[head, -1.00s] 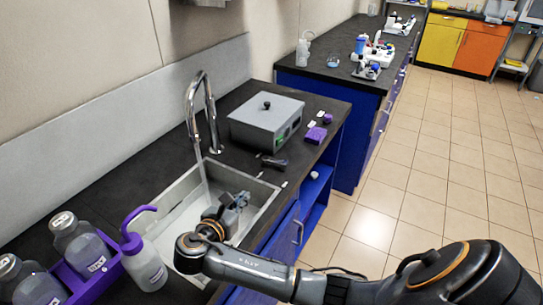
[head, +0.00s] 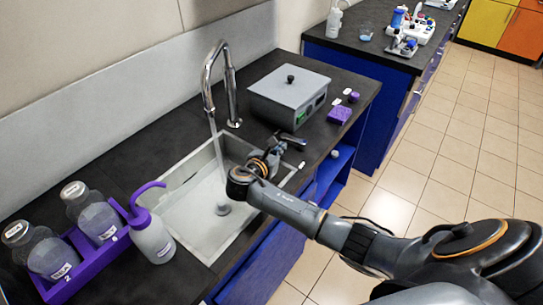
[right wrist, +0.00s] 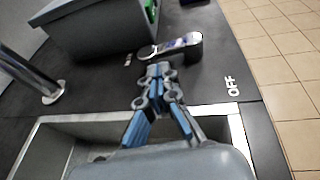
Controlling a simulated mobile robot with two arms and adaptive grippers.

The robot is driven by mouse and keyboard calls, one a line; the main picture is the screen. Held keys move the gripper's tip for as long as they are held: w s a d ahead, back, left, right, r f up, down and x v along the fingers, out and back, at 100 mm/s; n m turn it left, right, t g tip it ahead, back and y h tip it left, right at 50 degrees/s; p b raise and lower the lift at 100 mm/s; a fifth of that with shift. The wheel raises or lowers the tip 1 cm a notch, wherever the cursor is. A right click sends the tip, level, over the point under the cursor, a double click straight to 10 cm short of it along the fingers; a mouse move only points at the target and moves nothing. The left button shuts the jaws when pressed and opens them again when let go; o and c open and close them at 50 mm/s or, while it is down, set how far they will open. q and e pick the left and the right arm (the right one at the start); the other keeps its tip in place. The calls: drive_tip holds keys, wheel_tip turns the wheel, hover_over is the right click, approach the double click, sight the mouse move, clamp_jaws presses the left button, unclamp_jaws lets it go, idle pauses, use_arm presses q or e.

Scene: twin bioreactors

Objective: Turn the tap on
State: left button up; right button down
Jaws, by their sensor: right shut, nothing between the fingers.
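The tap is a chrome gooseneck spout (head: 231,88) behind the sink (head: 180,200). A thin pale stream, looking like running water, falls from its mouth to the drain. The dark grey tap lever (head: 294,139) lies on the counter right of the sink and shows large in the right wrist view (right wrist: 172,46). Its free end points left, away from the OFF label (right wrist: 232,86). My right gripper (head: 280,146) is shut and empty, its fingertips (right wrist: 158,72) just short of the lever; contact cannot be told. My left gripper is out of view.
A grey lidded box (head: 289,92) stands behind the lever, with a purple block (head: 340,115) beside it. A purple-capped wash bottle (head: 151,238) and a purple rack (head: 88,264) with bottles stand left of the sink. Tiled floor lies open at right.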

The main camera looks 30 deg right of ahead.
sight(287, 139)
drive_tip(key=shift+w+d, duration=0.3)
drive_tip(key=shift+d, duration=0.2)
drive_tip(key=shift+w+d, duration=0.25)
drive_tip(key=shift+d, duration=0.2)
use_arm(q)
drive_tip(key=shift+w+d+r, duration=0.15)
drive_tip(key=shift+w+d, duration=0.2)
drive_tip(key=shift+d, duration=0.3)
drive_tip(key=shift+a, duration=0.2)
use_arm(e)
drive_tip(key=shift+w+d+r+p, duration=0.25)
drive_tip(key=shift+p, duration=0.35)
drive_tip(key=shift+w+d, duration=0.15)
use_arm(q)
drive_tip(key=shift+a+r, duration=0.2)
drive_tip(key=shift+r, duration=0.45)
use_arm(e)
drive_tip(key=shift+f, duration=0.1)
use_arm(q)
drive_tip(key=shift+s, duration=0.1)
